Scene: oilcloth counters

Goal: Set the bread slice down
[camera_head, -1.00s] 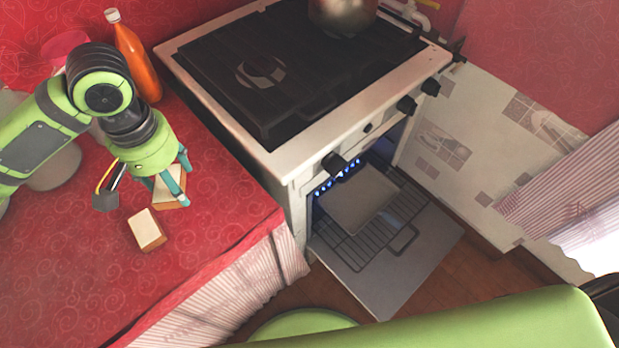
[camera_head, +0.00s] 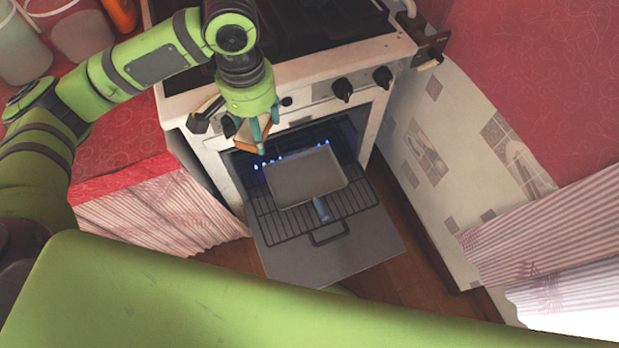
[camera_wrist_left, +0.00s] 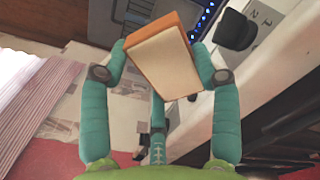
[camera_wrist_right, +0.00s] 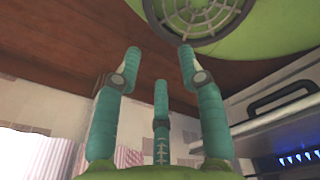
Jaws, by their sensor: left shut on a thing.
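The bread slice (camera_head: 252,139), pale with a brown crust, is held in my left gripper (camera_head: 258,132) in front of the stove's front panel, near the top of the open oven. In the left wrist view the slice (camera_wrist_left: 160,62) sits tilted between the teal fingers (camera_wrist_left: 158,85), which close on its edges. A grey baking tray (camera_head: 305,176) lies on the wire rack in the oven, its surface bare. My right gripper (camera_wrist_right: 158,75) shows in the right wrist view with fingers apart and nothing between them.
The oven door (camera_head: 350,250) is folded down, with the wire rack (camera_head: 280,225) above it. Blue flames burn at the oven's back. A small blue-grey thing (camera_head: 320,210) at the tray's front edge is unclear. Stove knobs (camera_head: 343,90) line the front. The red counter (camera_head: 120,175) is at left.

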